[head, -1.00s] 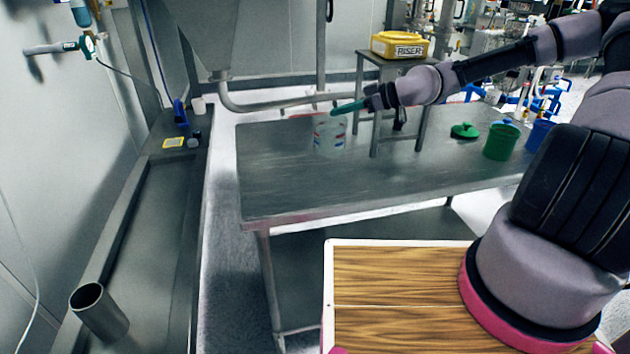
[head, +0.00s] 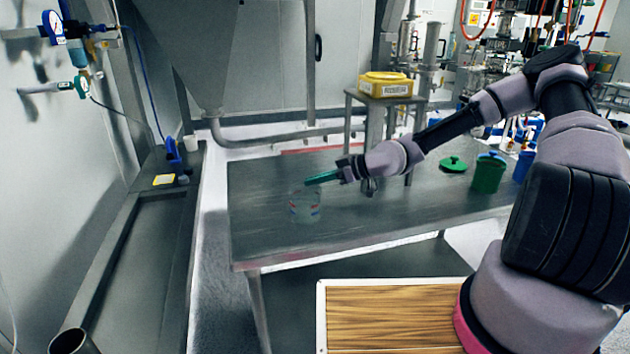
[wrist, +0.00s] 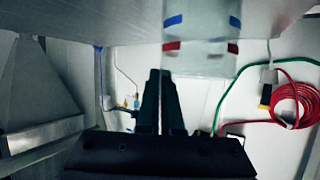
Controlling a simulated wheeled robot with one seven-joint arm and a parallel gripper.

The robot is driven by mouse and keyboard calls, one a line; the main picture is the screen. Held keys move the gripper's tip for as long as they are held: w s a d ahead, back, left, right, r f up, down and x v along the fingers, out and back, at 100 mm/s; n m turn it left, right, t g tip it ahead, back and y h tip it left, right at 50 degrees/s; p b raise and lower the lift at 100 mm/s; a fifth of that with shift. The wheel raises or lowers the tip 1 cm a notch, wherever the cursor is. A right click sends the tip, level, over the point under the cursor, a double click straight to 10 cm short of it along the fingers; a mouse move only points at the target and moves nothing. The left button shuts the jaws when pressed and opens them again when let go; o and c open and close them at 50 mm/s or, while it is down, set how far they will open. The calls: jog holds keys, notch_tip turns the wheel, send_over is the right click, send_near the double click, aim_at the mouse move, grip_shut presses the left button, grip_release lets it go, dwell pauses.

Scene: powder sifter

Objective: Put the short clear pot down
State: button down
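The short clear pot (head: 305,209) is upright and see-through, with red and blue marks. It is over the left part of the steel table (head: 390,212); I cannot tell whether its base touches the top. My gripper (head: 308,182) comes in from the right, its green fingers at the pot's rim. In the wrist view the pot (wrist: 204,45) is at the top. The dark fingers (wrist: 161,77) are close together at the edge of its wall and appear shut on it. The contact itself is partly hidden.
A green pot (head: 487,175), a green lid (head: 453,164) and a blue pot stand at the table's right. A yellow container (head: 385,85) is on a small stand (head: 405,100) behind my arm. The hopper (head: 205,60) hangs at the back left. The table's front left is bare.

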jog(key=c, duration=1.1)
grip_release()
jog(key=shift+f, duration=0.1)
